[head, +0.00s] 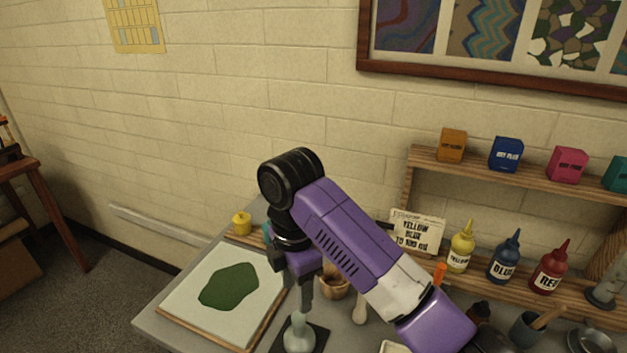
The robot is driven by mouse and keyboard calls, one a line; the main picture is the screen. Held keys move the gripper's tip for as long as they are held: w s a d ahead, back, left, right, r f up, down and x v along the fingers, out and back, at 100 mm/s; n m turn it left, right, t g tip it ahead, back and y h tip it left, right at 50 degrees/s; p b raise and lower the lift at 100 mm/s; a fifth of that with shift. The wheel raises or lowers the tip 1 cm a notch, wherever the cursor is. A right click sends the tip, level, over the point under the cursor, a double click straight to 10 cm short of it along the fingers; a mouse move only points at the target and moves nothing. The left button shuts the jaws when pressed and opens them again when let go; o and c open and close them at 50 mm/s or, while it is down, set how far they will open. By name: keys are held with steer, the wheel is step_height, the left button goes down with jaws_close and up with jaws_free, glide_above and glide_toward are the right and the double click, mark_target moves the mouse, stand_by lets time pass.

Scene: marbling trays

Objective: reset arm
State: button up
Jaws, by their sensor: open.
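My gripper (305,295) points down at the end of my purple and black arm, above the grey table. It is open, though its fingers are small and partly dark in this view. Just below it, a pale glass-like piece (299,335) stands on a dark square base (318,341). A gap between the fingertips and this piece is hard to judge. My arm hides part of the table and shelf behind it.
A white tray (182,299) with a green patch (229,287) lies at left. A wooden bowl (334,286) and a pestle-like piece (360,309) stand close right of the gripper. Yellow (460,250), blue (504,260) and red (548,272) bottles stand on the right. Open space lies above the table.

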steer(key=w+a+r+m+t+y, duration=0.2)
steer(key=w+a+m+t+y, duration=0.15)
steer(key=a+y, duration=0.2)
steer(key=w+a+r+m+t+y, duration=0.25)
steer(key=a+m+t+y, duration=0.2)
steer(key=a, duration=0.25)
steer(key=s+d+f+m+t+h, duration=0.25)
steer(key=s+d+m+t, duration=0.25)
steer(key=s+d+m, duration=0.45)
steer(key=s+d+f+m+t+h, duration=0.25)
steer(key=s+d+m+t, duration=0.3)
steer(key=s+d, duration=0.65)
steer(key=s+d+f+g+h, duration=0.1)
steer(key=s+d+g+h, duration=0.1)
steer(key=s+d, duration=0.6)
steer(key=s+d+f+m+g+h, duration=0.1)
steer(key=s+d, duration=0.7)
steer(key=s, duration=0.8)
steer(key=shift+s+f+m+g+h+b, duration=0.35)
steer(key=shift+f+h, duration=0.35)
steer(key=shift+h, duration=0.3)
